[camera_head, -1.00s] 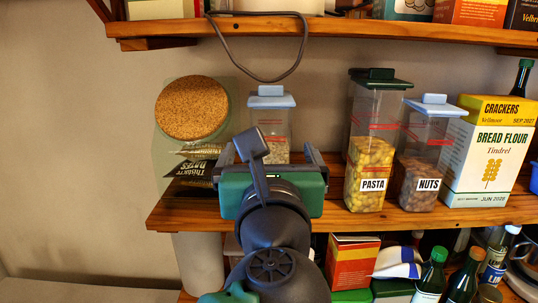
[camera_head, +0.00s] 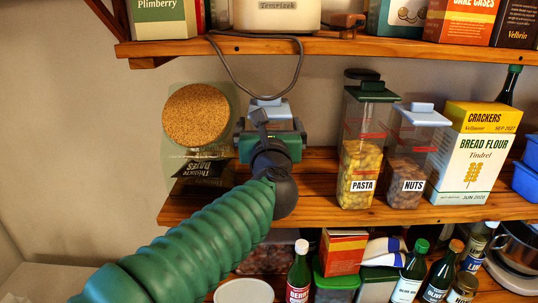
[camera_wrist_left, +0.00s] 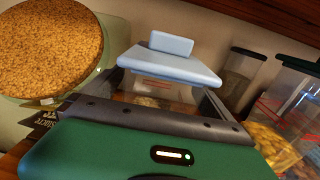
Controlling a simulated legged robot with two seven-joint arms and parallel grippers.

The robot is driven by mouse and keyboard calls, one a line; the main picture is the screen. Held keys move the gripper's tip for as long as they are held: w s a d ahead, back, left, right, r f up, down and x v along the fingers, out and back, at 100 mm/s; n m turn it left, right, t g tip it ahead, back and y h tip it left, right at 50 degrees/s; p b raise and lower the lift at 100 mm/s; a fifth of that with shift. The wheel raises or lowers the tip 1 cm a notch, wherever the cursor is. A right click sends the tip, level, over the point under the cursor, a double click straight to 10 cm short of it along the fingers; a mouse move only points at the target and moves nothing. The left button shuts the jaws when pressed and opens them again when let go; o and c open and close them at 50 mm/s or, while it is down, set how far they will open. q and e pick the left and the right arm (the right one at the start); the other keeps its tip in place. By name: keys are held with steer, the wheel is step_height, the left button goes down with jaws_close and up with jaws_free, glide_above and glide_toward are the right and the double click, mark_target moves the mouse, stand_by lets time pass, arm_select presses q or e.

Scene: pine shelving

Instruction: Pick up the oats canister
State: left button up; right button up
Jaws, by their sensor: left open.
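A clear canister with a pale blue lid (camera_head: 281,108) stands on the middle shelf. No label on it is readable, so I cannot confirm that it is the oats; its lid (camera_wrist_left: 170,64) fills the upper middle of the left wrist view. My left gripper (camera_head: 271,134) is at the canister's front, hiding most of its body. In the wrist view the open fingers (camera_wrist_left: 165,98) reach forward on either side of the canister body, below the lid. Whether they touch it cannot be told. My right gripper is not in view.
The pasta canister (camera_head: 360,160), nuts canister (camera_head: 405,165) and bread flour box (camera_head: 475,165) stand to the right. A grey cable loop (camera_head: 233,85) hangs from the upper shelf (camera_head: 400,46) above.

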arm_select(q)
steer(key=shift+w+f, duration=0.2)
steer(key=shift+w, duration=0.15)
steer(key=shift+c, duration=0.8)
steer(key=shift+d, duration=0.1)
steer(key=shift+c, duration=1.3)
steer(key=shift+s+r, duration=0.1)
steer(key=shift+s, duration=0.1)
steer(key=c, duration=0.9)
steer(key=shift+w+r, duration=0.1)
jaws_close()
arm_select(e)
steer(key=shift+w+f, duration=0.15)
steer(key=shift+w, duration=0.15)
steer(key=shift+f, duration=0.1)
